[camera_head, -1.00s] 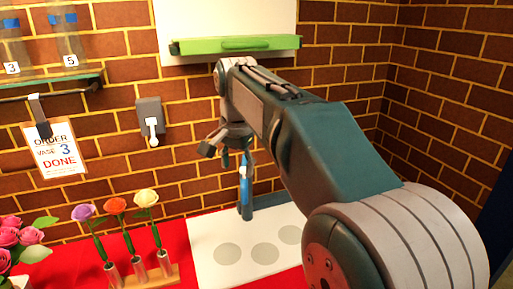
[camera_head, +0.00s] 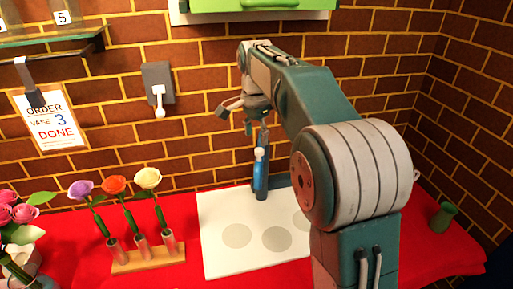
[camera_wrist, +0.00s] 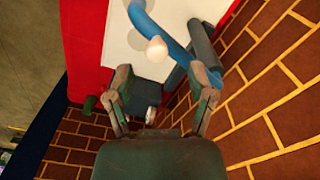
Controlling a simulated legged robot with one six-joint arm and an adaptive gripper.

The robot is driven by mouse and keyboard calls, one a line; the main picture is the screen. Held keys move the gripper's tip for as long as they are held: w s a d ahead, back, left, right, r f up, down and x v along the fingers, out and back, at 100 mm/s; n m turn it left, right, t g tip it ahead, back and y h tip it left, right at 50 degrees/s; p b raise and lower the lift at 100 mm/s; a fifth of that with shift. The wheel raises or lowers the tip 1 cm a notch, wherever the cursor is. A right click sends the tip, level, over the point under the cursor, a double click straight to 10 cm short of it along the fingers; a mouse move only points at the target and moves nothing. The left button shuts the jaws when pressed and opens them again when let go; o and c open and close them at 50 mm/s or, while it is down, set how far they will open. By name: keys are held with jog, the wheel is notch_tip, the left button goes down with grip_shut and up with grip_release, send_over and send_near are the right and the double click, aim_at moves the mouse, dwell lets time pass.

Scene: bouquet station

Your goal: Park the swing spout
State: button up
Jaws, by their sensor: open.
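The swing spout (camera_head: 262,178) is a blue tube with a pale round knob (camera_head: 259,153), at the back edge of a white board (camera_head: 225,209). In the wrist view the blue tube (camera_wrist: 172,30) curves over the board, and its lower end comes close to the right finger. The knob (camera_wrist: 156,48) shows in front of the tube. My gripper (camera_head: 236,119) is above the spout in the head view. In the wrist view my gripper (camera_wrist: 163,85) has its fingers spread, with nothing held between them. Whether the right finger touches the tube is unclear.
A brick wall (camera_head: 200,150) stands close behind. A rack (camera_head: 148,260) with purple, orange and cream roses stands left of the board, with pink roses (camera_head: 20,214) farther left. A green vase (camera_head: 443,217) stands on the red cloth (camera_head: 415,255) at right. A wall lever (camera_head: 158,95) is upper left.

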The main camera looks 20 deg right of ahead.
aim_at(259, 149)
jog(key=f, duration=0.2)
jog(key=d+f, duration=0.1)
jog(key=f, duration=0.1)
jog(key=shift+d+f, duration=0.2)
jog(key=shift+f, duration=0.05)
jog(key=shift+a, duration=0.4)
jog(key=shift+c, duration=1.3)
jog(key=c, duration=0.6)
grip_shut()
